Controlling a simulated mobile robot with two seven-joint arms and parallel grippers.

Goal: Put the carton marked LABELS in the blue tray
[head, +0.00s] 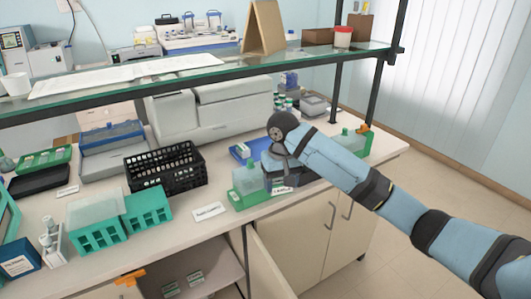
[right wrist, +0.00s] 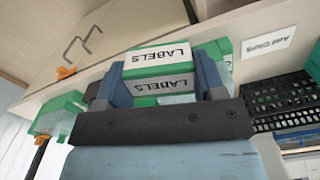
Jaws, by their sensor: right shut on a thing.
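The carton marked LABELS (right wrist: 158,60) is white and green, with its lettering upside down in the right wrist view. My right gripper (right wrist: 165,78) is shut on it, one finger on each side. In the head view my right gripper (head: 279,180) is above the front of the bench, and a white lettered face of the carton (head: 282,189) shows below it. The blue tray (head: 238,152) lies on the bench just behind and left of the gripper, partly hidden by my arm. I cannot tell how far the carton is above the bench. My left gripper is not in view.
A green holder with a bottle (head: 245,185) stands close to the left of my gripper. A black crate (head: 165,167) is further left. A glass shelf (head: 190,75) runs above the bench. A white label card (head: 209,211) lies near the front edge.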

